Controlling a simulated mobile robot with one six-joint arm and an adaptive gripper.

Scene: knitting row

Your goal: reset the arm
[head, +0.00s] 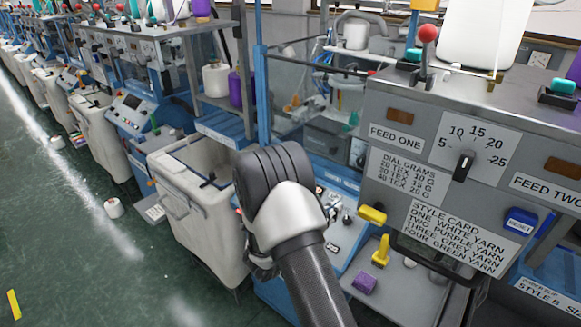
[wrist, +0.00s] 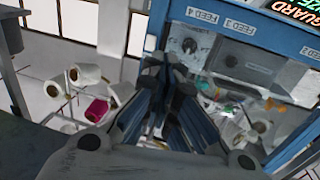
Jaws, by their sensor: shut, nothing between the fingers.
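My gripper (wrist: 167,76) shows in the wrist view with its dark fingertips close together and nothing between them. Behind the fingers is a grey panel (wrist: 225,65) with labels for several feeds and a dark knob. In the head view my arm rises from the bottom middle, with a dark link, a white joint and a black rounded cap. The fingers cannot be made out there. The arm stands in front of a blue machine and partly hides it.
A grey control box (head: 400,100) with a dial, a red-knobbed lever (head: 428,36) and a yellow handle (head: 372,214) stands close on the right. A white bin (head: 190,215) is left of my arm. The green floor (head: 70,240) at left is mostly clear.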

